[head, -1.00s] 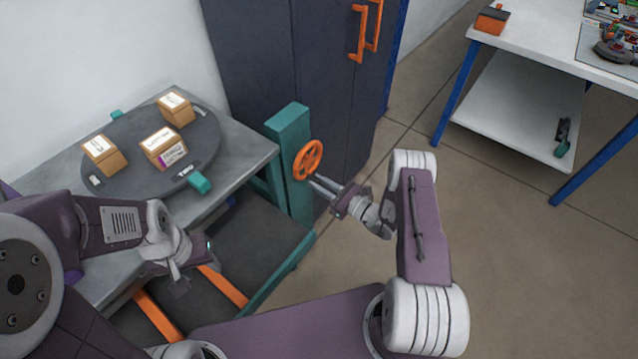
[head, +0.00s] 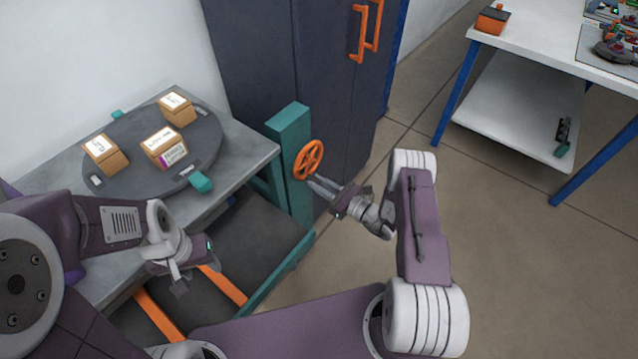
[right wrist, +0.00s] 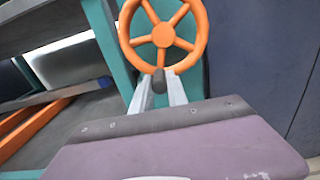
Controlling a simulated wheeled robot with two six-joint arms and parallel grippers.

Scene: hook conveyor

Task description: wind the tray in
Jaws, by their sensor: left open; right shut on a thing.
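An orange handwheel (head: 308,160) is mounted on a teal post (head: 290,135) beside the grey table; it also shows in the right wrist view (right wrist: 163,36). My right gripper (head: 315,184) is shut on the wheel's dark crank knob (right wrist: 159,82), at the wheel's lower rim. A dark tray (head: 262,232) with a teal front edge (head: 282,272) sits low, sticking out from under the table, with orange bars (head: 222,285) across it. My left gripper (head: 180,286) is open and empty above the tray's near side; its fingers are small and partly hard to make out.
A round grey turntable (head: 140,182) with several teal tabs carries three cardboard boxes (head: 164,146) on the table (head: 245,152). A dark cabinet (head: 325,60) with orange handles stands behind the post. A white workbench (head: 540,45) is at right; the floor between is clear.

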